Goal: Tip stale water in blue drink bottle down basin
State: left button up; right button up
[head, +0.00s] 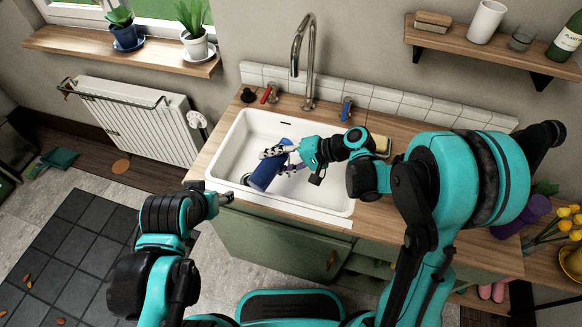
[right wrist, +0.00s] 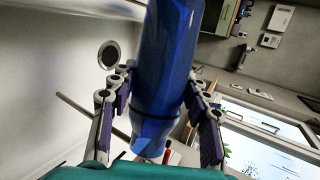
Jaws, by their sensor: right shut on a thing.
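The blue drink bottle (head: 265,174) is held tilted within the outline of the white basin (head: 231,152). Its lower end points toward the basin's front. My right gripper (head: 279,158) is shut around the bottle's side. In the right wrist view the bottle (right wrist: 165,65) lies between the two fingers of the right gripper (right wrist: 160,105), and its narrower end is toward the camera. I cannot see any water or tell whether the bottle is open. My left gripper (head: 222,197) is small and partly hidden at the basin's front left corner, apparently empty; its finger opening is unclear.
A tall metal tap (head: 303,62) stands behind the basin, with a red handle (head: 268,94) and a blue handle (head: 346,108) beside it. A wooden shelf (head: 470,45) hangs at upper right. Yellow flowers (head: 568,222) stand at the right. The counter's front edge is close to my left gripper.

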jog(key=shift+f+b, duration=0.35)
jog(key=shift+b, duration=0.1)
dwell(0.6)
jog(key=shift+f+b, duration=0.15)
jog(key=shift+b, duration=0.15)
jog(key=shift+w+m+y, duration=0.1)
jog(key=shift+m+y, duration=0.2)
jog(key=shift+y, duration=0.1)
jog(key=shift+d+f+g+b, duration=0.1)
jog(key=shift+g+b, duration=0.2)
jog(key=shift+b, duration=0.05)
dwell(0.5)
